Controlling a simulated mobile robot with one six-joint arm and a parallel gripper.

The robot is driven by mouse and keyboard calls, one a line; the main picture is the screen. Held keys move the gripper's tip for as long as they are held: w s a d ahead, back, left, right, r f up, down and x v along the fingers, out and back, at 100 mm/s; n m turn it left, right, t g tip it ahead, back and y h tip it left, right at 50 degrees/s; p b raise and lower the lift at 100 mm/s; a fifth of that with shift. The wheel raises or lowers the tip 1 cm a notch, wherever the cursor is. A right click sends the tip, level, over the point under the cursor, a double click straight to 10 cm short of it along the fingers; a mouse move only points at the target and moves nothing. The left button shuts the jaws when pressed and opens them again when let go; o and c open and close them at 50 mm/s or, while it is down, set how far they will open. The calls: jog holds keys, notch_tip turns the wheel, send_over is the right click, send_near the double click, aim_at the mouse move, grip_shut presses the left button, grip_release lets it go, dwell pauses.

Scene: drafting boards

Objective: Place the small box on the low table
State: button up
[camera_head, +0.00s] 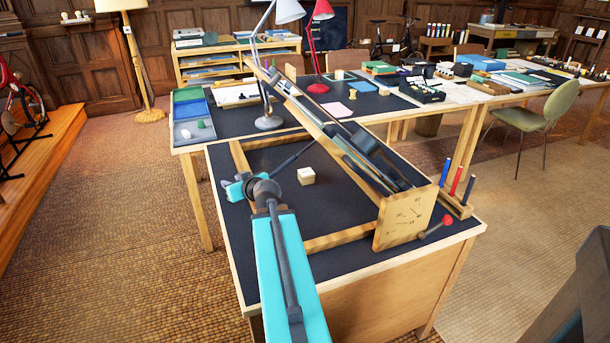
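The small box (306,177) is a pale block with a light top and tan sides. It sits on the dark top of the nearest table (345,262), inside a wooden frame. My teal arm reaches in from the bottom of the picture. My gripper (236,188), a small teal part beyond the grey wrist joint, is over the table's left side. It is left of the small box and apart from it. Its fingers are too small and partly hidden to show whether they are open. I cannot tell for certain which table is the low table.
A tilted wooden beam with dark rails (345,150) crosses the table right of the box.

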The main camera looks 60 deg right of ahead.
jog(key=shift+w+a, duration=0.1)
jog(key=shift+w, duration=0.1)
jog(key=shift+o, duration=0.9)
jog(key=shift+s, duration=0.15)
jog(key=o, duration=0.6)
jog(key=shift+o, duration=0.2)
jog(key=shift+d+r+n, duration=0.2)
jog(key=shift+n, duration=0.4)
jog(key=shift+s+d+r+p, duration=0.1)
jog(key=shift+s+d+p, duration=0.15)
jog(key=shift+p, duration=0.2)
jog(key=shift+m+h, duration=0.5)
jog(key=shift+h, duration=0.2)
jog(key=s+d+p, duration=0.2)
jog(key=s, duration=0.1)
jog(key=s+d+p, duration=0.2)
jog(key=s+d, duration=0.1)
jog(key=s+d+p, duration=0.2)
jog(key=s+d, duration=0.1)
jog(key=shift+s, duration=0.25)
jog(key=s+d+m+p, duration=0.1)
jog(key=s+d+p, duration=0.1)
jog(key=s, duration=0.2)
jog(key=s+d+m+g+h+p, duration=0.1)
jog(key=s+d+p, duration=0.1)
jog(key=s, duration=0.3)
jog(key=s+d+m+h+p, duration=0.1)
jog(key=s+d, duration=0.3)
jog(key=shift+s+f+p, duration=0.35)
jog(key=shift+s+p, duration=0.05)
